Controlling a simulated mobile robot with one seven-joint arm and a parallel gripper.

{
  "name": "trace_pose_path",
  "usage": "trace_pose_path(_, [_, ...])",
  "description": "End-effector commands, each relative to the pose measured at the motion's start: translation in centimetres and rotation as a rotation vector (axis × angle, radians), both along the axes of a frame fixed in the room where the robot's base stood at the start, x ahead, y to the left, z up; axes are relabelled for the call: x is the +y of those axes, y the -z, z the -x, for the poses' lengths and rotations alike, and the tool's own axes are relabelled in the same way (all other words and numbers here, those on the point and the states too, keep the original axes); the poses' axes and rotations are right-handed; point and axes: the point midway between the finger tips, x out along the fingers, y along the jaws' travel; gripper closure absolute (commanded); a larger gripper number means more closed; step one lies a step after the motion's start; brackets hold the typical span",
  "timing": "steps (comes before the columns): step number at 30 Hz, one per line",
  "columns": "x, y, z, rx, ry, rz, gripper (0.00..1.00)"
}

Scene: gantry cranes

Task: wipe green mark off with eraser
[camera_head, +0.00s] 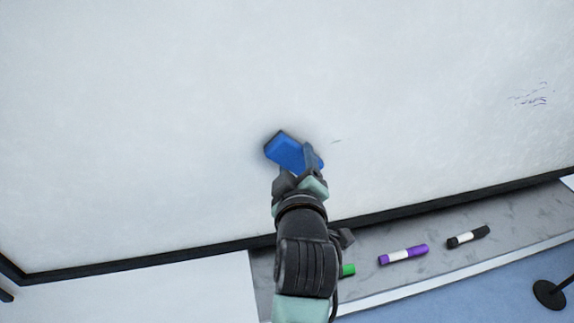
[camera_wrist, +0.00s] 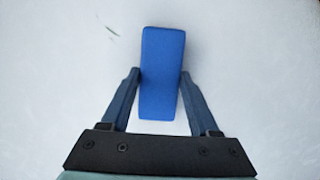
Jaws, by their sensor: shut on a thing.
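A blue eraser (camera_head: 284,150) is held between the fingers of my gripper (camera_head: 303,163), against or very close to the whiteboard (camera_head: 150,120); I cannot tell if it touches. In the wrist view the eraser (camera_wrist: 162,70) stands slightly tilted between the two fingers of my gripper (camera_wrist: 161,76). A short thin mark (camera_head: 336,141) is on the board just right of the eraser. It also shows in the wrist view (camera_wrist: 112,31), up and left of the eraser, dark with a faint greenish tint.
Dark purplish scribbles (camera_head: 530,98) are on the board at the far right. Below the board's black frame is a grey ledge (camera_head: 450,262) with a purple marker (camera_head: 404,255), a black marker (camera_head: 467,237) and a green marker (camera_head: 347,270), partly hidden by my arm.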

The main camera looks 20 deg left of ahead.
Motion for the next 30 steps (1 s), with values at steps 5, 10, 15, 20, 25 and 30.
trace_pose_path(5, [-0.8, 0.0, -0.6, -0.003, 0.003, -0.001, 0.83])
trace_pose_path(10, [-2.1, 0.1, -1.4, -0.002, 0.003, 0.000, 0.83])
trace_pose_path(15, [-3.0, 0.0, -1.9, -0.002, 0.003, 0.000, 0.83])
trace_pose_path(20, [-3.2, 0.0, -2.1, -0.001, 0.001, 0.000, 0.83])
trace_pose_path(25, [-4.0, 0.1, -2.7, -0.002, 0.003, 0.000, 0.83])
trace_pose_path(30, [-5.2, 0.1, -3.7, -0.002, 0.003, 0.000, 0.83])
